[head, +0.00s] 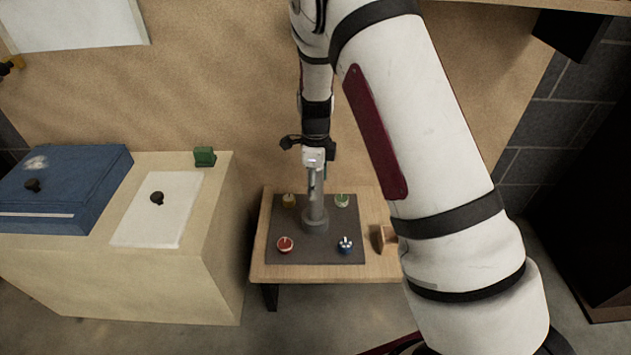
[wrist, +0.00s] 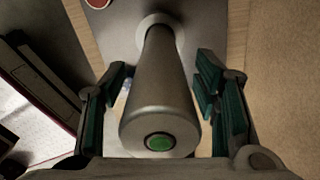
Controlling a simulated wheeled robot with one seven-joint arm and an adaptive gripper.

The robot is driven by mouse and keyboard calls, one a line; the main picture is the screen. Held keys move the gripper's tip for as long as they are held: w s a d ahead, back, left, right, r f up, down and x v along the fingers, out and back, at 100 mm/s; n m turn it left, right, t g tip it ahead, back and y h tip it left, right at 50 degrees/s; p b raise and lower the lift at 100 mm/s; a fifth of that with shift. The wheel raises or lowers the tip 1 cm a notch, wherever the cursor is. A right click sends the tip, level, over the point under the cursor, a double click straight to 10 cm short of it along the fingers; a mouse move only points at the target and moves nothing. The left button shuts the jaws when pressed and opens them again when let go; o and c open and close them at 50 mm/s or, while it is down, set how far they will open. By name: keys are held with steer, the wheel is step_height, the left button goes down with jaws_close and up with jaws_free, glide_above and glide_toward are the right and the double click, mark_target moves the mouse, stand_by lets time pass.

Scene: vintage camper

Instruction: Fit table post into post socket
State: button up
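The table post (head: 317,205) is a grey metal cylinder standing upright on a dark square plate (head: 285,256). A wider round grey collar, seemingly the post socket (head: 315,224), surrounds its foot; how deep the post sits cannot be told. In the wrist view the post (wrist: 158,90) runs away from me, with a green button on its near end and a pale ring (wrist: 153,20) at its far end. My gripper (head: 314,172) is above and around the upper post. In the wrist view, its teal-padded fingers (wrist: 160,85) stand either side with visible gaps.
A small wooden piece (head: 387,238) lies at the low table's right. A cream cabinet (head: 215,230) with a blue case (head: 75,180) stands left.

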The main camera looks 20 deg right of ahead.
steer(key=shift+r, duration=0.1)
step_height(320, 180, up, 8)
steer(key=p, duration=0.3)
steer(key=shift+p, duration=0.4)
